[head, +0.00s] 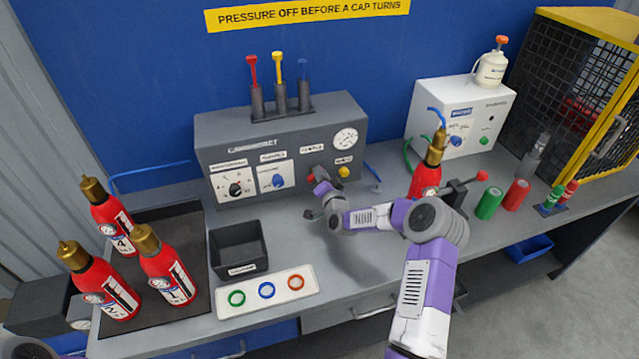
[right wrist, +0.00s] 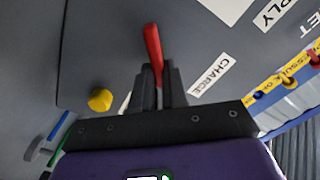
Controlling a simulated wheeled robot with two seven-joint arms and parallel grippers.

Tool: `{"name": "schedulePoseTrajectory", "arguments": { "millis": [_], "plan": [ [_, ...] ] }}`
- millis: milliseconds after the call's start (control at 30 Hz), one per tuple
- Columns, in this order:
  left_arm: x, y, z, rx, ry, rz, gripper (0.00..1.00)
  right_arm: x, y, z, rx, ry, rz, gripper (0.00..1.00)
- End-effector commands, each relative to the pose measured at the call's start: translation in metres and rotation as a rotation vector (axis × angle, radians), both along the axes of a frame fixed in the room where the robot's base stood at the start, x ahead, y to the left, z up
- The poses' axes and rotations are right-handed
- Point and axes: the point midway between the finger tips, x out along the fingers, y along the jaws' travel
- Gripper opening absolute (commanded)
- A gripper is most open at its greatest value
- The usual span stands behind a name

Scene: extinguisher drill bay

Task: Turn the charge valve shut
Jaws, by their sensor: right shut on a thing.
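The charge valve's red lever (right wrist: 152,48) sticks out of the grey panel beside the CHARGE label (right wrist: 210,75) in the right wrist view. My right gripper (right wrist: 159,80) is shut on this lever, one dark finger on each side, with the lever's red end showing beyond the fingertips. In the head view my right gripper (head: 318,177) is at the front of the grey charging cabinet (head: 215,135), and the gripper partly hides the valve; a bit of red (head: 309,181) shows beside it. My left gripper's fingers are out of the picture.
A yellow knob (head: 343,172) sits close to the right gripper. A black bin (head: 238,268) and a white tray with coloured rings (head: 252,305) lie in front.

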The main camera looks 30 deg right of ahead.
Motion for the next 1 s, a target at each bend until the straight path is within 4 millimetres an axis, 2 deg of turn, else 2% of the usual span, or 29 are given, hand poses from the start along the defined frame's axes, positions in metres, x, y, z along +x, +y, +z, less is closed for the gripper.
{"name": "schedulePoseTrajectory", "arguments": {
  "millis": [33,100,500,700,1000],
  "plan": [
    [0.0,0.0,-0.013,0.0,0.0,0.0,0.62,0.0,-0.001,-0.006,0.044,-0.011,0.0,0.0],
    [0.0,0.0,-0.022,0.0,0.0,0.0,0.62,-0.001,-0.002,-0.007,0.109,-0.026,-0.001,0.0],
    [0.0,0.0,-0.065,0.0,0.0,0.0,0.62,-0.001,-0.004,-0.013,0.458,-0.109,0.0,0.0],
    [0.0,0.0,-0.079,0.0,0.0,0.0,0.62,-0.001,-0.004,-0.014,0.588,-0.14,0.001,0.0],
    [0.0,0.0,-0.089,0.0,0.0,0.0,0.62,-0.001,-0.005,-0.014,0.694,-0.165,0.0,0.0]
  ]
}}
